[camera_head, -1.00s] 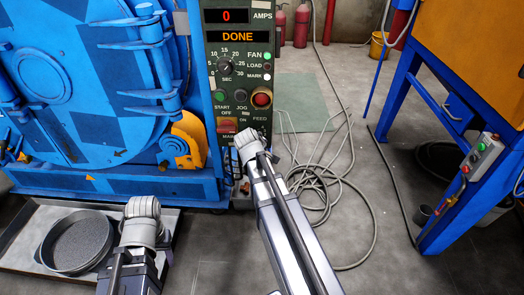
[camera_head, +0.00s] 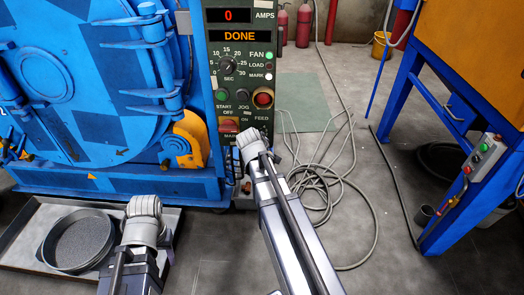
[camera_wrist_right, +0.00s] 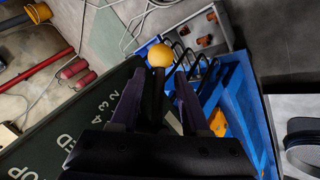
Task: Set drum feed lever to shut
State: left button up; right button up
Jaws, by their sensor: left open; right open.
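In the right wrist view, a lever with a yellow ball knob (camera_wrist_right: 160,55) on a black rod stands beside the dark green control panel (camera_wrist_right: 88,120). My right gripper (camera_wrist_right: 159,88) is open, with its two purple fingers on either side of the rod. The knob lies beyond the fingertips, and I cannot tell whether a finger touches the rod. In the head view the right arm's end covers the panel's lower right, near the FEED label (camera_head: 261,117), and hides the lever. My left gripper (camera_head: 142,207) is open and empty low at the left, away from the panel.
The blue drum machine (camera_head: 90,90) stands left of the panel. A grey tray (camera_head: 25,235) with a round dark pan (camera_head: 78,240) lies before it. Coiled hoses (camera_head: 325,190) lie on the floor right of my right arm. An orange and blue frame (camera_head: 480,60) stands at the right.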

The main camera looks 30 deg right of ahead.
jog(key=shift+r, duration=0.15)
jog(key=p+v, duration=0.5)
jog(key=v, duration=0.2)
jog(key=shift+s+a+p, duration=0.25)
jog(key=shift+p, duration=0.15)
jog(key=shift+r, duration=0.1)
jog(key=s+a+f+g+y, duration=0.25)
jog(key=s+a, duration=0.65)
jog(key=a, duration=0.5)
jog(key=s+a+f+g+y, duration=0.2)
jog(key=s+a+g, duration=0.2)
jog(key=s+a, duration=0.7)
notch_tip(320, 180, up, 33)
jog(key=w+a+p, duration=0.2)
jog(key=p, duration=3.2)
jog(key=shift+w, duration=0.3)
